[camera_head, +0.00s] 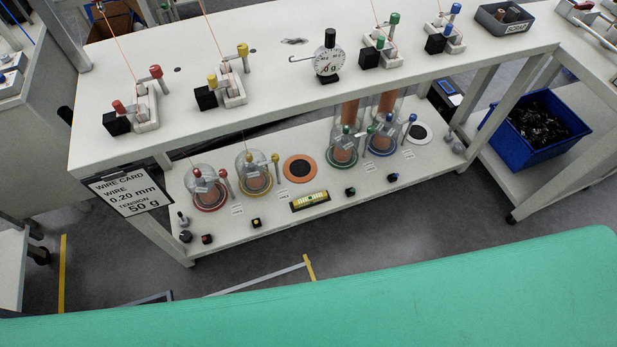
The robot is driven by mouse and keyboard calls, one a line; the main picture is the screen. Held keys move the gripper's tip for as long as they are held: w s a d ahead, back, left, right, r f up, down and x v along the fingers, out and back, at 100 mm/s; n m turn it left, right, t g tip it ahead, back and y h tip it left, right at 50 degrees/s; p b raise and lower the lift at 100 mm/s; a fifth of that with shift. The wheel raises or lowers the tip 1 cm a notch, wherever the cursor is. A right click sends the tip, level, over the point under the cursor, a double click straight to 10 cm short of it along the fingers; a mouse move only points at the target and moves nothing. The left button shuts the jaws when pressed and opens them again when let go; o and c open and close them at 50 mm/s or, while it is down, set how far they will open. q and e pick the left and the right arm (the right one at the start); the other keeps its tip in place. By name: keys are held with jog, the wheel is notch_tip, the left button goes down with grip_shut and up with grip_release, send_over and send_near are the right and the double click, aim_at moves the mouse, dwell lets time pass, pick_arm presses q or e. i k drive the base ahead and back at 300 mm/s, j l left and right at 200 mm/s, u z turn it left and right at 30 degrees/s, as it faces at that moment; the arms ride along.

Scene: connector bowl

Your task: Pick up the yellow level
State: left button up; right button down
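The yellow level (310,201) is a short yellow and black bar. It lies on the lower white shelf (350,196), near its front edge, below an orange-rimmed black disc (300,169). It looks unobstructed from above at this angle, with the upper table top (280,75) behind and higher. Neither of my grippers is in view.
Glass-domed spools stand behind the level, including one with a yellow ring (255,181) and one with a green ring (342,157). Small knobs (256,222) lie along the front edge. A wire card (130,190) hangs at the left. A blue bin (537,125) stands right.

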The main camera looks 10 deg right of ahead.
aim_at(316, 198)
jog(key=z, duration=0.3)
jog(key=i+l+u, duration=0.1)
jog(key=l, duration=0.25)
jog(key=i+l+u, duration=0.1)
jog(key=l, duration=0.3)
jog(key=i+l+u, duration=0.1)
jog(key=i+l, duration=0.15)
jog(key=l, duration=0.15)
